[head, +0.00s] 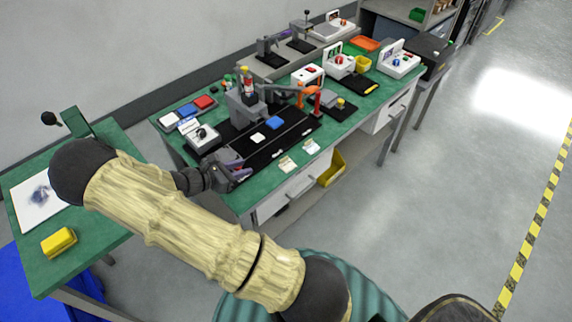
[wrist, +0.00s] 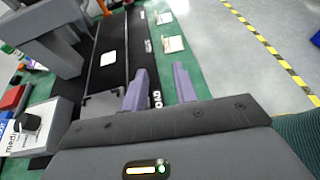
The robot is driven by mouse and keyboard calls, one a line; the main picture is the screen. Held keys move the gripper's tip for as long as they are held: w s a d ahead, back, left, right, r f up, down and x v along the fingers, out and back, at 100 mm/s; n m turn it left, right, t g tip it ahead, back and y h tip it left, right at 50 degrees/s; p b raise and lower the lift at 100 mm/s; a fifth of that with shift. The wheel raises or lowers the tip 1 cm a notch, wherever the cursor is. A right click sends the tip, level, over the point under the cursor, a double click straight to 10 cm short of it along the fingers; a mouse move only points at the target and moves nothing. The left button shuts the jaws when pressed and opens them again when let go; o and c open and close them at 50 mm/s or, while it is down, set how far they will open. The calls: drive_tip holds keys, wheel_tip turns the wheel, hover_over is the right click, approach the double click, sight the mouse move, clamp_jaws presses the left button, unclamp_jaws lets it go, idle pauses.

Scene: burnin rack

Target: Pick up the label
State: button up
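No item is clearly marked as the label. Two small cream cards with print, which look like labels, lie on the green bench top near its front edge: a nearer card (head: 287,164) and a farther card (head: 311,147). In the wrist view the nearer card (wrist: 172,44) and the farther card (wrist: 163,18) lie ahead of the fingers. My gripper (head: 240,172) is low over the front left of the bench, left of both cards. In the wrist view my gripper (wrist: 160,84) has its purple fingers apart with nothing held between them.
A grey box with a knob (head: 203,138) stands left of my gripper. A yellow bin (head: 331,168) is below the bench.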

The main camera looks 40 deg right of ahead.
drive_tip(key=p, duration=0.2)
approach(281, 158)
drive_tip(key=s+d, duration=0.1)
drive_tip(key=d+r, duration=0.1)
drive_tip(key=shift+s+d+r, duration=0.2)
drive_tip(key=shift+s+d, duration=0.1)
drive_tip(key=shift+s, duration=0.05)
drive_tip(key=shift+w+d+f, duration=0.1)
drive_tip(key=shift+d+f, duration=0.1)
drive_tip(key=shift+d, duration=0.1)
drive_tip(key=shift+s+d, duration=0.2)
drive_tip(key=shift+d, duration=0.15)
drive_tip(key=p+x, duration=0.1)
drive_tip(key=x, duration=0.3)
drive_tip(key=shift+d+f, duration=0.15)
drive_tip(key=shift+f, duration=0.15)
drive_tip(key=shift+c, duration=0.2)
clamp_jaws()
